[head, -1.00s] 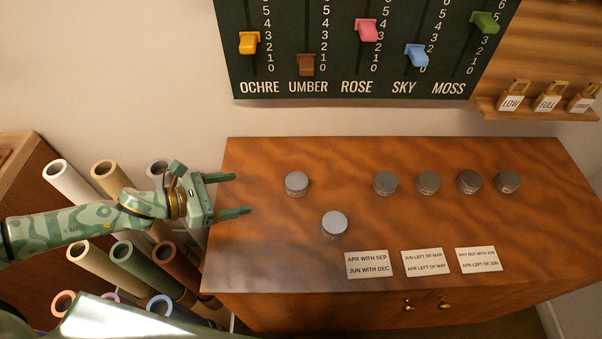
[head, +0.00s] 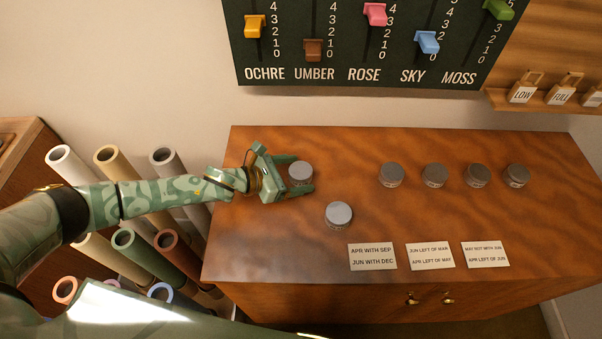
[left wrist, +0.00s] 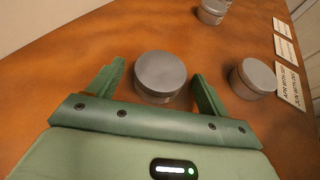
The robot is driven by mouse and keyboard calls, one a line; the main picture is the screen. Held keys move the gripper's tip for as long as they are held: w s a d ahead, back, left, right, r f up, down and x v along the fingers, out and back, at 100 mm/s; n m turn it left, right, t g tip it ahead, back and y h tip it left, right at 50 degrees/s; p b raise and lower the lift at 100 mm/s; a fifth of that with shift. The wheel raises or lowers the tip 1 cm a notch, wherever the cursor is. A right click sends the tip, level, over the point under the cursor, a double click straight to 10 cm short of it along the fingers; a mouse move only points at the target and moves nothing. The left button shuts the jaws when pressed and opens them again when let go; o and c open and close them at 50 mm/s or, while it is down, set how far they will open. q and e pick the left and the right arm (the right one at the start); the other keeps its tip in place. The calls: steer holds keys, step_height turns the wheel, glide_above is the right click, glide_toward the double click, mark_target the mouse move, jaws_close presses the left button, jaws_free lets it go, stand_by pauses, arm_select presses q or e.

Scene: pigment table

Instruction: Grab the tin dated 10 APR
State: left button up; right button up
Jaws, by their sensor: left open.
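Several round grey tins stand on the wooden cabinet top; I cannot read any date on them. My left gripper (head: 302,176) is open around the leftmost tin (head: 301,172), with a finger on either side. In the left wrist view this tin (left wrist: 160,74) sits between the two fingers, with small gaps showing. A second tin (head: 338,214) stands nearer the front, and it shows right of the fingers in the left wrist view (left wrist: 253,78). The other tins (head: 391,175), (head: 434,175), (head: 477,175) and (head: 516,175) stand in a row to the right. My right gripper is not in view.
Three cards lie along the cabinet's front: "APR with SEP, JUN with DEC" (head: 372,257), "JUN left of MAR, APR left of MAY" (head: 430,255), and "MAY not with JUN, APR left of JUN" (head: 485,254). Paper rolls (head: 125,240) stand left of the cabinet (head: 540,225). A slider board (head: 360,50) hangs behind.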

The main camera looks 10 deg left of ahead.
arm_select(q)
steer(key=shift+w+d+f, duration=0.1)
steer(key=shift+w+d, duration=0.05)
steer(key=c, duration=1.1)
